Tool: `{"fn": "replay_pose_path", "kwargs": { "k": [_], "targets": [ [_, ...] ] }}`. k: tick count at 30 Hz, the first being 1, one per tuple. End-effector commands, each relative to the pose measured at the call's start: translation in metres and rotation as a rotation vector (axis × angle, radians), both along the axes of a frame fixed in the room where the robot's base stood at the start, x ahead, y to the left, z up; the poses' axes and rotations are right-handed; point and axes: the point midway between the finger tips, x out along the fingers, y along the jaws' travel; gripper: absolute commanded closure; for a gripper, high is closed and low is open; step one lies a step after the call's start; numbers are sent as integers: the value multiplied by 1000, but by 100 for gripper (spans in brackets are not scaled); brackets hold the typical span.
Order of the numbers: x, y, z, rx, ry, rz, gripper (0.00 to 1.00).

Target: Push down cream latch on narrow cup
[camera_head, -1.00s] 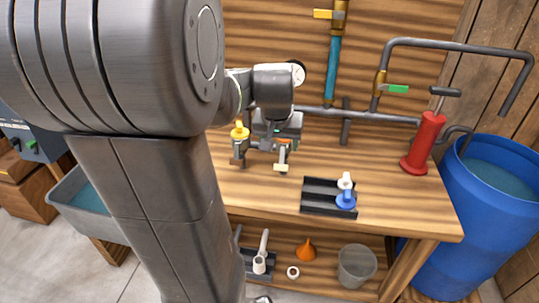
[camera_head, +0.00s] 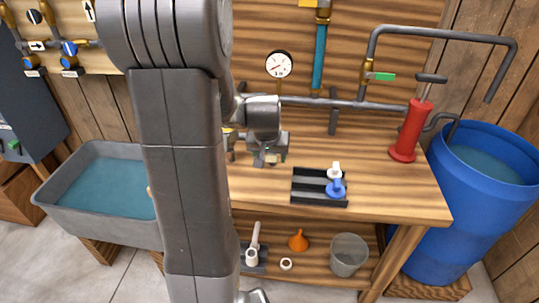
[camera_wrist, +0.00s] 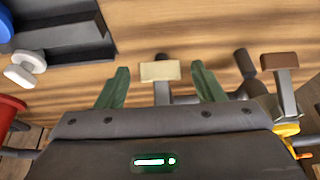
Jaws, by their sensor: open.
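The cream latch (camera_wrist: 160,71) is a small pale block on a grey stem, in the middle of the wrist view. My gripper (camera_wrist: 160,67) is open, with one green finger on each side of the latch and a gap to each. Whether anything touches the latch from above cannot be told. The narrow cup cannot be made out; my gripper body fills the lower part of the wrist view. In the head view, my gripper (camera_head: 268,158) is over the bench, left of the black tray, and the latch cannot be made out there.
A brown latch (camera_wrist: 278,60) stands to the right in the wrist view, near a yellow part (camera_wrist: 286,129). The black tray (camera_head: 306,185) holds a white and a blue fitting. A red pump (camera_head: 410,130) stands farther right. Bare bench lies in front of my gripper.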

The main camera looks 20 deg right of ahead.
Motion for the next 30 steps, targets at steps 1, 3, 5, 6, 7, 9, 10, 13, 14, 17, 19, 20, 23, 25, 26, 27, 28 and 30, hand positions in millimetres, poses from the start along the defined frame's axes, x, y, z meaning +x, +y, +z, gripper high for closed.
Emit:
{"fn": "replay_pose_path", "kwargs": {
  "k": [1,3,5,6,7,9,10,13,14,17,19,20,23,25,26,27,28,30],
  "targets": [
    [0,0,0,0,0,0,38],
    [0,0,0,0,0,0,38],
    [0,0,0,0,0,0,50],
    [0,0,0,0,0,0,58],
    [0,0,0,0,0,0,64],
    [0,0,0,0,0,0,77],
    [0,0,0,0,0,0,83],
    [0,0,0,-1,-1,0,83],
    [0,0,-1,-2,-3,0,83],
    [0,0,-4,-11,-19,0,83],
    [1,-1,-7,-25,-40,0,83],
    [2,-1,-8,-31,-51,-1,83],
    [2,-2,-10,-53,-85,0,83],
    [3,-2,-11,-66,-108,0,83],
    [3,-2,-11,-72,-118,0,83],
    [4,-2,-12,-80,-131,0,83],
    [4,-3,-12,-86,-141,0,83],
    [5,-3,-12,-99,-160,0,83]
  ]
}}
